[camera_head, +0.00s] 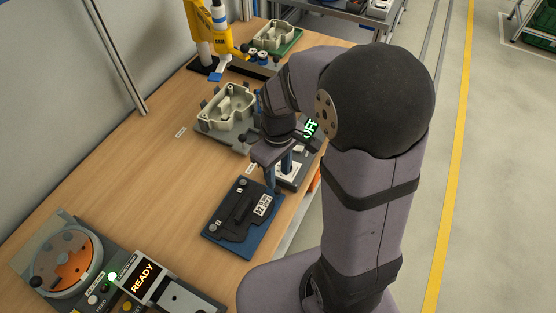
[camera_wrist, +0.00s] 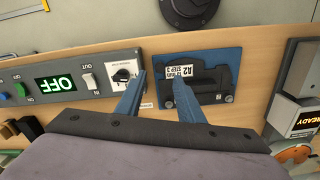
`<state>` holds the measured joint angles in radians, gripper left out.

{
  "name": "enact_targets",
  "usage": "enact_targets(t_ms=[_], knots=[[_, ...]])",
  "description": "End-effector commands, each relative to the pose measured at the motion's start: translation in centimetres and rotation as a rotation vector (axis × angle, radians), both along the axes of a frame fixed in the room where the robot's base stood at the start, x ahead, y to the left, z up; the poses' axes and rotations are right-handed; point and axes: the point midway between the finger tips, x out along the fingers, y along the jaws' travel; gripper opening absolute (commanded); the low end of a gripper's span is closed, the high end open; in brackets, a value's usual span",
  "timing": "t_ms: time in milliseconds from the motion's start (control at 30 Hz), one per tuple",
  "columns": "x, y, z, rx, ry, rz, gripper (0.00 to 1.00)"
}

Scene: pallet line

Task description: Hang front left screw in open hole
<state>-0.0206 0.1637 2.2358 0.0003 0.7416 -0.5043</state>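My gripper (camera_head: 279,178) hangs over the right edge of the bench, between the blue plate and the switch panel. In the wrist view its two blue fingers (camera_wrist: 155,76) stand apart with nothing seen held between them. A pale grey housing (camera_head: 228,106) sits in a grey fixture beyond the gripper; my arm covers part of that area. A dark cover (camera_head: 243,208) lies on a blue plate (camera_head: 227,246), with small round light spots near its left corners. I cannot make out a loose screw or the open hole; such details are too small or hidden.
A feeder with an orange disc (camera_head: 66,266) and a READY display (camera_head: 142,278) stands near left. A yellow tool arm (camera_head: 222,38) and a second housing (camera_head: 273,35) are at the back. A panel reads OFF (camera_wrist: 55,84) beside a black knob (camera_wrist: 122,75). The bench's left middle is clear.

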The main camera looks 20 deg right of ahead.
Motion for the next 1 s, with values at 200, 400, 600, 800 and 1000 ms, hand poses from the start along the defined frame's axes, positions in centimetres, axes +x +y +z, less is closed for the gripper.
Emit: enact_targets(t_ms=[200,400,600,800,1000], knots=[[0.1,0.0,3.4,0.000,-0.004,0.000,0.34],[0.1,0.0,5.1,0.000,-0.001,0.000,0.34],[-0.2,0.0,5.3,0.000,0.001,-0.008,0.34],[-3.0,-0.3,3.7,-0.001,0.003,-0.165,0.34],[-7.4,-0.6,1.2,-0.002,0.001,-0.413,0.34]])
